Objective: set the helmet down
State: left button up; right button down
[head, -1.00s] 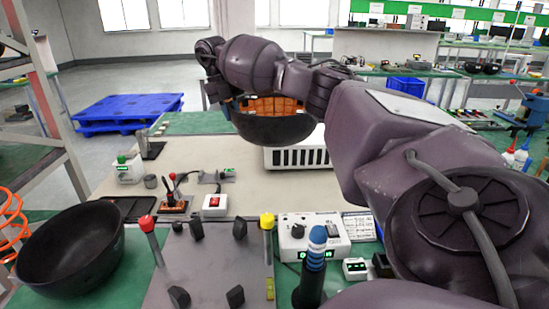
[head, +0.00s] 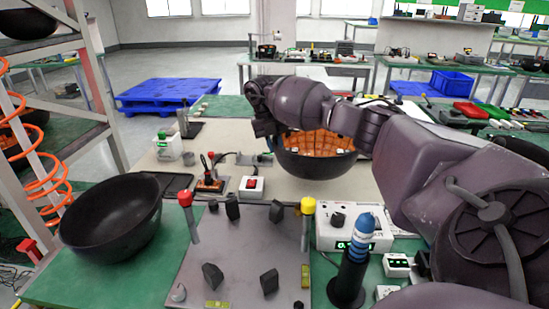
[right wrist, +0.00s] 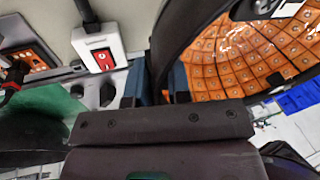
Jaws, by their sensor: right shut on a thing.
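The helmet, a black bowl-shaped shell with an orange tiled inside (head: 316,165), hangs open side up above the beige mat (head: 345,196). My right gripper (head: 264,125) is at its left rim in the head view. In the right wrist view the fingers (right wrist: 160,90) are shut on the dark rim, with the orange inside (right wrist: 235,60) to the right. The gap beneath the helmet is hard to judge. My left gripper is not in view.
Another black bowl (head: 112,222) stands on the green table at the left. A red-switch box (head: 252,187), a joystick (head: 208,183), a plate with knobs (head: 245,255) and a white meter box (head: 352,238) stand nearby. A shelf rack (head: 95,90) rises at left.

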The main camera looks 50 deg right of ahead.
jog(key=shift+f, duration=2.05)
jog(key=shift+f+b, duration=0.3)
jog(key=c, duration=1.1)
grip_release()
jog(key=shift+o, duration=0.2)
jog(key=shift+r, duration=0.15)
jog(key=v, duration=1.2)
jog(key=shift+r, duration=0.1)
